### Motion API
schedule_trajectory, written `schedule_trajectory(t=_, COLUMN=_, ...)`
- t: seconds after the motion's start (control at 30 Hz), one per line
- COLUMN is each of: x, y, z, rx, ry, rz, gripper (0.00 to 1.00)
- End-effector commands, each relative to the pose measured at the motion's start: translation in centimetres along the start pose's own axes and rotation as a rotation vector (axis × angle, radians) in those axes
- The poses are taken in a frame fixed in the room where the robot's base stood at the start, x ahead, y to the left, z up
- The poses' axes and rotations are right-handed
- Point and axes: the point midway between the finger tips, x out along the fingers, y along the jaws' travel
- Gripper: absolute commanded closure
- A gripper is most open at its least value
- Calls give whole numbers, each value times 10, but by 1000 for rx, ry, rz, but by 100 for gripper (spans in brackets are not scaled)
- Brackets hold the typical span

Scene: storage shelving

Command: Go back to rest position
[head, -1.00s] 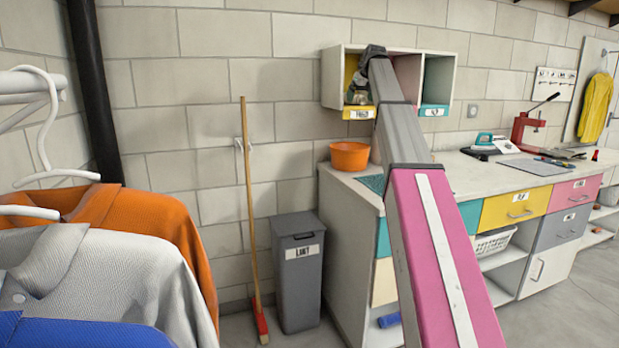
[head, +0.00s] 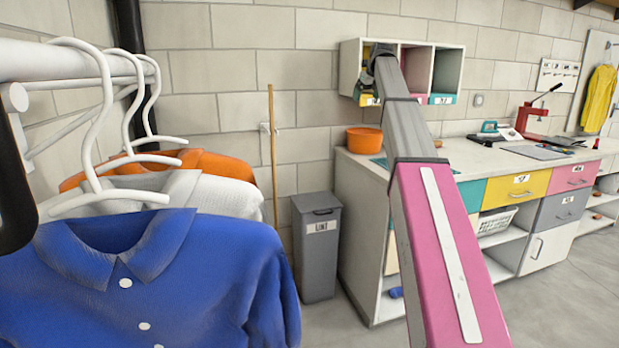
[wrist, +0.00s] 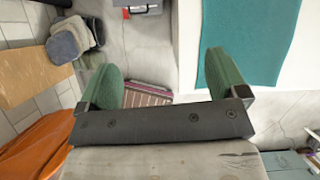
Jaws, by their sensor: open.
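My gripper (wrist: 161,75) is open in the wrist view, its two green-padded fingers wide apart with nothing between them. It points down past the edge of a white worktop. In the head view my arm reaches forward and up, and its dark wrist end (head: 383,54) overlaps the left part of the wall cubby (head: 433,73). The fingers are mostly hidden there.
Blue (head: 150,275), white and orange shirts hang from a rail (head: 60,61) close on the left. A grey bin (head: 317,250) stands beside the workbench (head: 362,220). An orange bowl (head: 364,140) sits on the bench. Floor right of the bench is clear.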

Motion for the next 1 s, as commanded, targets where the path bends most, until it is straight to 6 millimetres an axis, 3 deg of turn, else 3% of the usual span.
schedule_trajectory(t=0.27, x=47, y=11, z=-38, rx=-161, ry=31, rz=6, gripper=9)
schedule_trajectory(t=0.47, x=98, y=25, z=-83, rx=-350, ry=66, rz=21, gripper=9)
schedule_trajectory(t=0.7, x=184, y=56, z=-174, rx=-723, ry=127, rz=67, gripper=9)
schedule_trajectory(t=1.0, x=271, y=102, z=-298, rx=-1224, ry=188, rz=166, gripper=9)
